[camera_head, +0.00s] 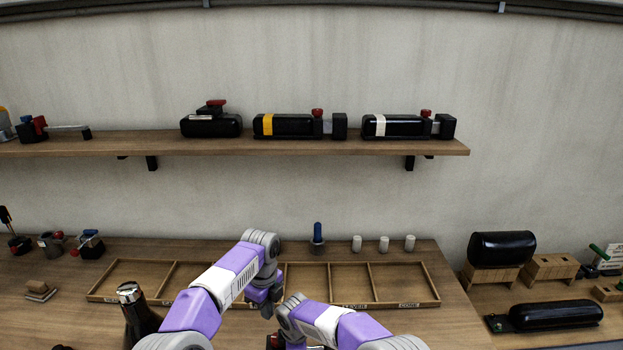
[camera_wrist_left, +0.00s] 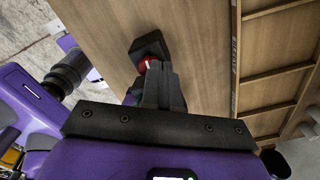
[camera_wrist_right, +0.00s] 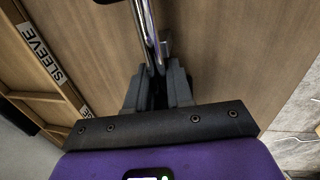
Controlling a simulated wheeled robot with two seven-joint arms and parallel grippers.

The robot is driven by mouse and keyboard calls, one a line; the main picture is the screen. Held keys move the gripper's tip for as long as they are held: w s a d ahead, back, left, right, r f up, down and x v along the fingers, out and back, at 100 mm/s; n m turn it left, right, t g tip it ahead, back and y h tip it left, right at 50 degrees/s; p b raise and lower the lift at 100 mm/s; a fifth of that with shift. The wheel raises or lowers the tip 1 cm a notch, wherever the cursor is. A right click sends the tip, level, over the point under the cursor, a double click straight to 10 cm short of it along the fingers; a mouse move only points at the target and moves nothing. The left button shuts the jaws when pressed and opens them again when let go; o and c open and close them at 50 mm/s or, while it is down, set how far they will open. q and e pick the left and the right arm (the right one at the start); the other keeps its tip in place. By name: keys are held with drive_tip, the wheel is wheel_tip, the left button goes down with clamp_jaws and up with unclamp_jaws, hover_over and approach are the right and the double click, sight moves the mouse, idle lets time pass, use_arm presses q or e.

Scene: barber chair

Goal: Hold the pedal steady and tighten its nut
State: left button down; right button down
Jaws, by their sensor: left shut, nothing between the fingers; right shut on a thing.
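The pedal shows in part. In the left wrist view its black block (camera_wrist_left: 148,47) lies over the wooden bench, with a red nut (camera_wrist_left: 147,64) on its near side. My left gripper (camera_wrist_left: 158,68) is shut with nothing between its fingers, its tips right beside the red nut; I cannot tell if they touch it. In the right wrist view my right gripper (camera_wrist_right: 159,75) is shut on the pedal's chrome bar (camera_wrist_right: 147,32). In the head view a bit of red nut (camera_head: 273,341) shows low between my arms, and my wrists hide most of the pedal.
A divided wooden tray (camera_head: 120,268) with labelled compartments lies behind my arms. A dark bottle with a metal cap (camera_head: 135,315) stands left of them. White cylinders (camera_head: 384,244) and a blue-handled tool (camera_head: 318,235) stand behind the tray. Several black assemblies rest on the wall shelf (camera_head: 330,146).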

drive_tip(key=shift+r, duration=0.1)
use_arm(q)
drive_tip(key=s+a+n+t+h, duration=0.1)
drive_tip(key=s+n, duration=0.1)
drive_tip(key=n, duration=1.3)
drive_tip(key=s+n+h, duration=0.1)
drive_tip(key=s+n, duration=0.2)
drive_tip(key=n, duration=1.2)
drive_tip(key=shift+w+f, duration=0.15)
drive_tip(key=shift+f, duration=1.4)
drive_tip(key=shift+w+f, duration=0.15)
drive_tip(key=shift+f, duration=1.35)
